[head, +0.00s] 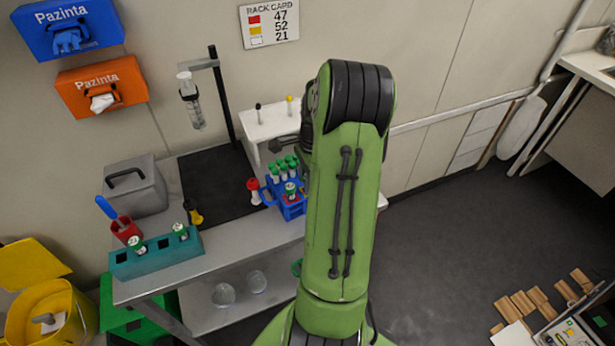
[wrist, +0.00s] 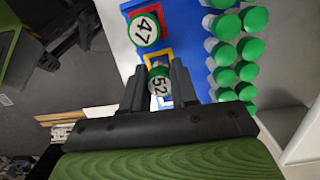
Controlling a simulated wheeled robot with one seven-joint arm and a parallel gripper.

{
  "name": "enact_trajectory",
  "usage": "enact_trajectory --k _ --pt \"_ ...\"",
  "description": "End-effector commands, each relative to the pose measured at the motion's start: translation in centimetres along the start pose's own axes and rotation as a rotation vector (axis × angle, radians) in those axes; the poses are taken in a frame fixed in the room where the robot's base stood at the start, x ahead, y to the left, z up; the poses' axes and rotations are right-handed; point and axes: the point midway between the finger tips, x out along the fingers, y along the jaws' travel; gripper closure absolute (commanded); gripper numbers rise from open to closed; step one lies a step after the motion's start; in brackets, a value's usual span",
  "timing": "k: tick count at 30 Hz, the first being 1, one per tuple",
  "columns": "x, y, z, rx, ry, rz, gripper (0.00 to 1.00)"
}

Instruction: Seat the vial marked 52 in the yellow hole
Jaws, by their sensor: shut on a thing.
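The vial marked 52 (wrist: 158,86) has its round, labelled top facing the camera in the wrist view. My gripper (wrist: 159,72) is shut on it, one finger on each side. The blue rack (wrist: 186,62) lies under it, and the yellow-framed hole (wrist: 152,55) shows just beyond the vial. The vial overlaps that hole's near side; I cannot tell whether its base is in the hole. The vial marked 47 (wrist: 144,28) stands in the neighbouring red-framed hole. In the head view the blue rack (head: 293,209) is partly hidden by my arm, which also hides my gripper.
Several green-capped vials (wrist: 224,53) stand close to the right finger. A teal rack (head: 158,258) with two vials is at the bench's front left. A red-topped object (head: 254,190) stands left of the blue rack. The wall card (head: 269,24) pairs yellow with 52.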

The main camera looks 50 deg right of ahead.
Motion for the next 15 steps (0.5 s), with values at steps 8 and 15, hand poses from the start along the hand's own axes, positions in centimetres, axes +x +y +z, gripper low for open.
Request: enact_trajectory --k 8,15 --pt "0.49 0.0 -0.05 0.0 0.0 0.0 1.0" --pt "0.85 0.0 -0.1 0.0 0.0 0.0 1.0"
